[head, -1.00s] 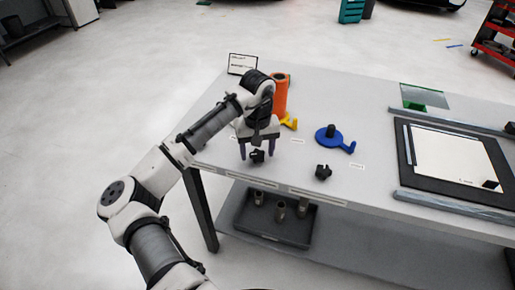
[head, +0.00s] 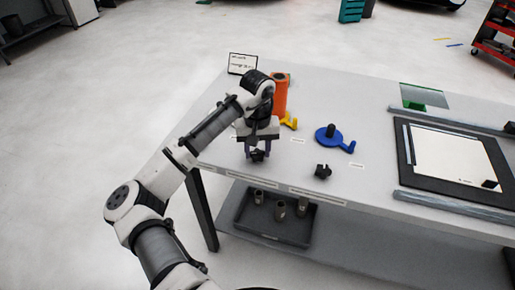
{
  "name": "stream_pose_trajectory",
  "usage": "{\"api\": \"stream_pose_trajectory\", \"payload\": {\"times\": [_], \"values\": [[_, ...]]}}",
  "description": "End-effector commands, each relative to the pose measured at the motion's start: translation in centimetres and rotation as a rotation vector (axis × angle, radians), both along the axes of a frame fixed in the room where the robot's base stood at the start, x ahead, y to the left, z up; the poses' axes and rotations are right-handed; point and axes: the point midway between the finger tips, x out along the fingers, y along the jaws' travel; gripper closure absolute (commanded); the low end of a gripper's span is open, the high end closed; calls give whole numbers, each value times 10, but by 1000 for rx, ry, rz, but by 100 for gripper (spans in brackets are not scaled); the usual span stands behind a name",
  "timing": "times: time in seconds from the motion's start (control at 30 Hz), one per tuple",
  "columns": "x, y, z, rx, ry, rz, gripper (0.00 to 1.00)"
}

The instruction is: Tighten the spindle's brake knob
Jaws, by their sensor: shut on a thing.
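My gripper (head: 258,153) points down at the front left of the table, its purple fingers shut on a small black knob (head: 258,157). A second black knob (head: 323,171) stands to the right near the front edge, untouched. An orange roll (head: 281,95) stands upright on a yellow base with a crank-like arm (head: 290,123), partly hidden behind my wrist. A blue round base (head: 329,138) with a bare black post (head: 331,130) stands to its right. The frames do not show which spindle the held knob belongs to.
A framed white panel (head: 455,158) lies at the table's right. A small sign (head: 242,64) stands at the back left. A tray (head: 243,232) with several metal cylinders sits on the lower shelf. The tabletop between the blue base and the panel is mostly clear.

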Motion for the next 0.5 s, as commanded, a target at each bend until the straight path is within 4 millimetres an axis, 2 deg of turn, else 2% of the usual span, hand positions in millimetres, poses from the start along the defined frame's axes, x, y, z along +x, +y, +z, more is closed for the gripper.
{"api": "stream_pose_trajectory", "payload": {"times": [0.5], "values": [[0,-1,2,-2,1,-460,83]]}}
